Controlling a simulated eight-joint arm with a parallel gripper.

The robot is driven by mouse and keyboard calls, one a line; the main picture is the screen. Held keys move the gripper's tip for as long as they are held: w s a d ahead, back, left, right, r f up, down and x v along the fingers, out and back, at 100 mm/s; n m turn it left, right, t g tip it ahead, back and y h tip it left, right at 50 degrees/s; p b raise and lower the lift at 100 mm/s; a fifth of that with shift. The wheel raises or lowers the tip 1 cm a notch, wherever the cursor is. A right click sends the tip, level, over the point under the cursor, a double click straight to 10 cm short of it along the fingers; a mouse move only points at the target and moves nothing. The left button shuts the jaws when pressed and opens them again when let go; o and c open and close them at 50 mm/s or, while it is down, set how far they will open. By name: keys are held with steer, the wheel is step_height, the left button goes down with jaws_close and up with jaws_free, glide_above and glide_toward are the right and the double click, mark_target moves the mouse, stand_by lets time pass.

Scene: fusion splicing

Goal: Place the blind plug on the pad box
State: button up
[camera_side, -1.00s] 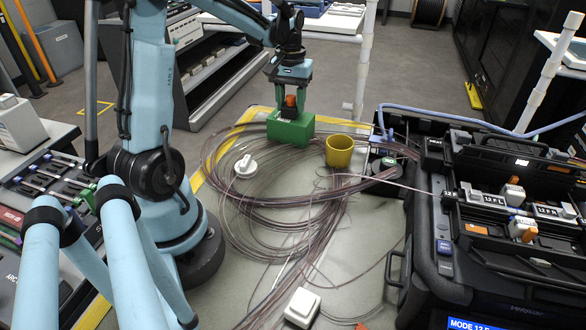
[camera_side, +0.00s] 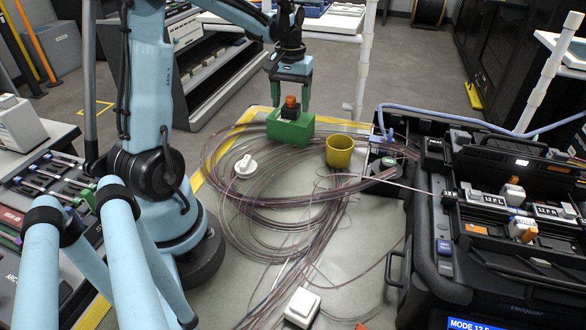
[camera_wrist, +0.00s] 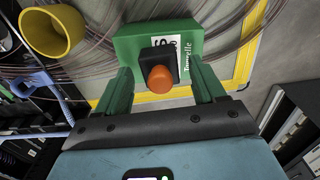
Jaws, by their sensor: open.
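The blind plug (camera_side: 289,108), a dark block with an orange knob on top, stands upright on the green pad box (camera_side: 291,130). In the wrist view the plug (camera_wrist: 160,76) rests on the top of the pad box (camera_wrist: 128,45), beside a white label. My gripper (camera_side: 290,101) points down from above with its two green fingers apart, one on each side of the plug. In the wrist view the fingers of my gripper (camera_wrist: 163,85) show gaps on both sides of the plug. The plug's underside is hidden.
A yellow cup (camera_side: 339,151) stands just right of the pad box. Loose coils of fibre (camera_side: 290,205) cover much of the table. A white knob-like piece (camera_side: 246,167) lies left, and a white box (camera_side: 302,307) in front. The black splicer case (camera_side: 425,240) fills the right.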

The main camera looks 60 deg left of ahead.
mark_target(291, 97)
step_height(291, 97, up, 11)
steer(key=s+d+f+m+t, duration=0.1)
steer(key=d+f+m+t, duration=0.1)
steer(key=d, duration=0.5)
steer(key=s+d+f+m+t, duration=0.2)
steer(key=d+m, duration=0.2)
steer(key=d, duration=0.4)
steer(key=s+d+f+m+t, duration=0.2)
steer(key=d+m+t, duration=0.1)
steer(key=d, duration=0.5)
steer(key=shift+s, duration=0.2)
